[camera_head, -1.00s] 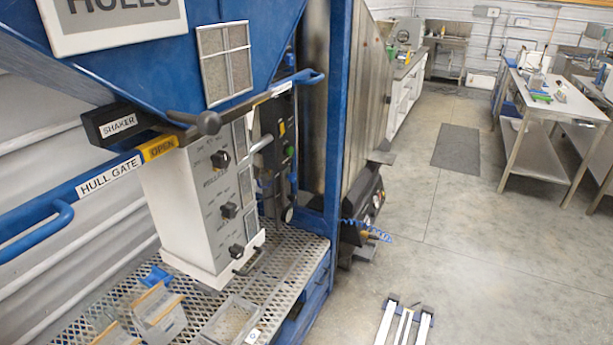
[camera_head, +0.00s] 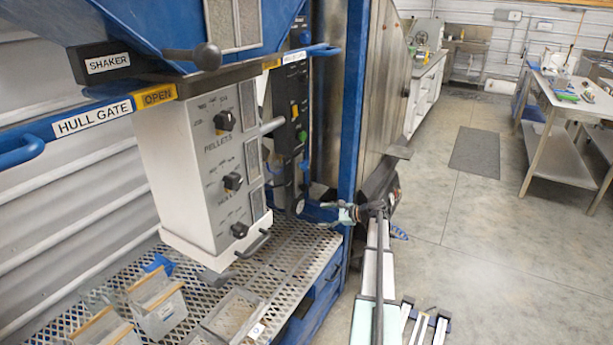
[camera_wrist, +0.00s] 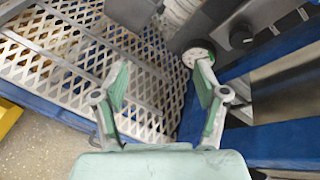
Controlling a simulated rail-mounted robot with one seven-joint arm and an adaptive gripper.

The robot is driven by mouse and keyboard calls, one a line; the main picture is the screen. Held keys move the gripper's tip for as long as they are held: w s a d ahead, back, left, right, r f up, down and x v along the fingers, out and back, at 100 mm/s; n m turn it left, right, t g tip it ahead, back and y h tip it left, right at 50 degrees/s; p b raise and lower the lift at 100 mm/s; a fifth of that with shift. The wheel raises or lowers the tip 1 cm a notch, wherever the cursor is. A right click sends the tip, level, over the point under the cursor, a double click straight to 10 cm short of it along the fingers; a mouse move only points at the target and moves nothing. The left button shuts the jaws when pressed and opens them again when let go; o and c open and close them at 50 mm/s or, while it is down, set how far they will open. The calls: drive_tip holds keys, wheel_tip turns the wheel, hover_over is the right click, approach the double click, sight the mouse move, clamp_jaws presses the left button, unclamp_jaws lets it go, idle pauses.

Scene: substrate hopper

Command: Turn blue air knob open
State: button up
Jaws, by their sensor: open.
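I cannot make out a clearly blue knob in either view. My gripper (camera_head: 330,213) is open and empty, beside the blue frame post at the right end of the hopper. In the wrist view my gripper (camera_wrist: 160,82) has its two green-padded fingers spread. A round dark-rimmed piece with a pale face (camera_wrist: 197,56) lies just beyond the right fingertip; whether they touch I cannot tell. A dark knob (camera_wrist: 240,36) sits farther right.
The white pellets box (camera_head: 205,160) with black knobs hangs over the perforated metal shelf (camera_head: 290,255). Bins (camera_head: 158,303) stand on the shelf.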

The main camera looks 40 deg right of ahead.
sight(307, 167)
drive_tip(key=w+d+r+m+t, duration=0.2)
drive_tip(key=d+r+m+t, duration=0.3)
drive_tip(key=d+r, duration=0.7)
drive_tip(key=shift+m+g, duration=0.3)
drive_tip(key=shift+m, duration=0.1)
drive_tip(key=x, duration=0.5)
drive_tip(key=a+r+p+x, duration=0.1)
drive_tip(key=x, duration=1.1)
drive_tip(key=shift+s+a+r, duration=0.1)
drive_tip(key=shift+a+r, duration=0.05)
drive_tip(key=shift+a, duration=0.25)
drive_tip(key=c, duration=1.1)
